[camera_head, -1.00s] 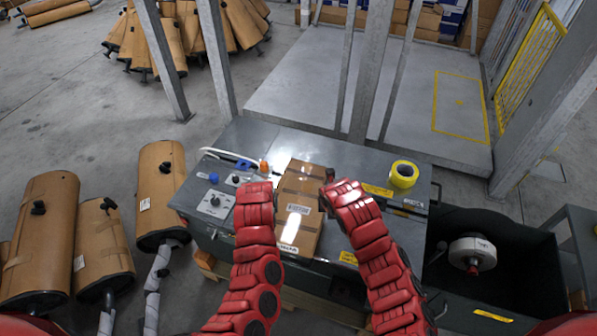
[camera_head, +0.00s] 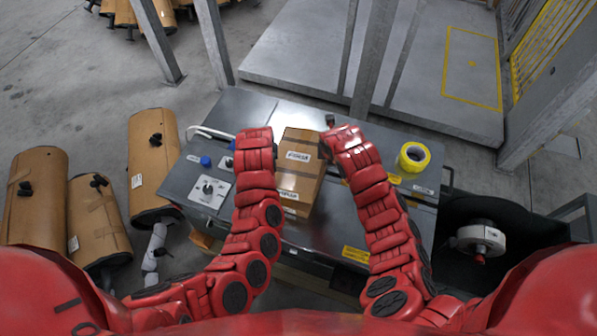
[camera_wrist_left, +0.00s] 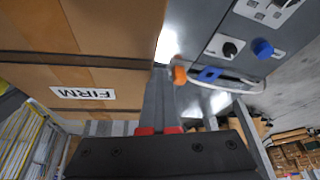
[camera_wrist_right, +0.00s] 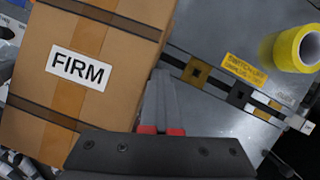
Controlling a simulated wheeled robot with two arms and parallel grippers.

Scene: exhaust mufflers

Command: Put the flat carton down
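The flat carton (camera_head: 303,178) is a brown taped box with white labels, between my two hands over the grey bench (camera_head: 330,225). It also shows in the left wrist view (camera_wrist_left: 100,25) and the right wrist view (camera_wrist_right: 100,40), each with a FIRM label. My left gripper (camera_wrist_left: 160,85) is shut, its fingers together beside one side of the carton. My right gripper (camera_wrist_right: 158,85) is shut too, beside the opposite side. Neither has the carton between its own fingers. I cannot tell whether the carton's underside touches the bench.
A yellow tape roll (camera_head: 413,157) lies at the bench's right. A control panel with a black knob (camera_head: 208,188) is at the left. A dark bin (camera_head: 515,240) stands to the right. Brown mufflers (camera_head: 98,220) stand on the left floor. Metal posts (camera_head: 372,60) rise behind the bench.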

